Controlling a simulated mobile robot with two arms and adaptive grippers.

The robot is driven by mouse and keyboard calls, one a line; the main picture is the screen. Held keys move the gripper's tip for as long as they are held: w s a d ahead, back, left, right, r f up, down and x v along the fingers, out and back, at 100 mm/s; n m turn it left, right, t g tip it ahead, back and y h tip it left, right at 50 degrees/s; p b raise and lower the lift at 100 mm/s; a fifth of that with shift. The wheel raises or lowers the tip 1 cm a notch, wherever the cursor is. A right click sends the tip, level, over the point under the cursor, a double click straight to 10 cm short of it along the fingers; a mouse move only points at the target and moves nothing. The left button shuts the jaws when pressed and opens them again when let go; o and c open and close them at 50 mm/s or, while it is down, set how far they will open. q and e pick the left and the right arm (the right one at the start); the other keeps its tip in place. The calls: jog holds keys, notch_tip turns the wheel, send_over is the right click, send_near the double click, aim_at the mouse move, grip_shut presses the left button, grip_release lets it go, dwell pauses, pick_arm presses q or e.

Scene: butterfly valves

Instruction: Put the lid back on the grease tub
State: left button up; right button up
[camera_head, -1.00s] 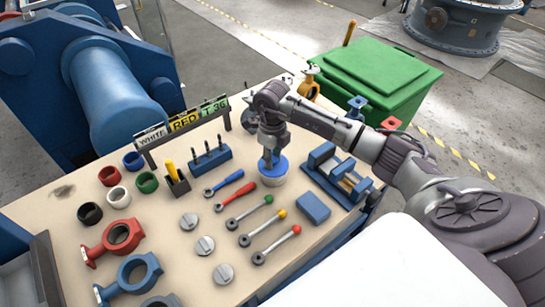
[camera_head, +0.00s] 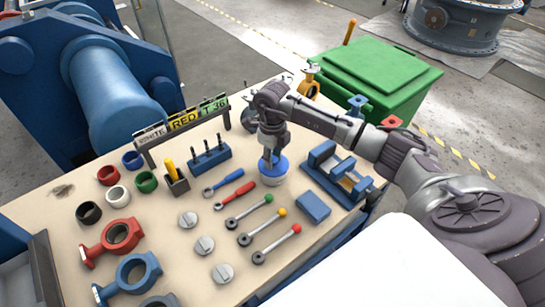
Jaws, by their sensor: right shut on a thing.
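The grease tub (camera_head: 273,181) is a small whitish tub standing on the workbench, right of the red-handled tool. The blue lid (camera_head: 281,168) is at the tub's top, directly under my right gripper (camera_head: 269,160). My right gripper points down and is shut on the lid. The fingers hide part of the lid, and I cannot tell whether it is fully seated on the rim. My left gripper is not in view.
A blue vise (camera_head: 336,174) and a blue block (camera_head: 313,207) are close on the tub's right. Levers with coloured knobs (camera_head: 268,198) lie in front. A sign rack (camera_head: 182,125) stands behind left. A green bin (camera_head: 375,75) is beyond the bench.

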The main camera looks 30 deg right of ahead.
jog(key=o, duration=1.4)
jog(key=shift+r, duration=0.15)
jog(key=shift+r+p, duration=2.3)
jog(key=shift+r, duration=1.1)
grip_shut()
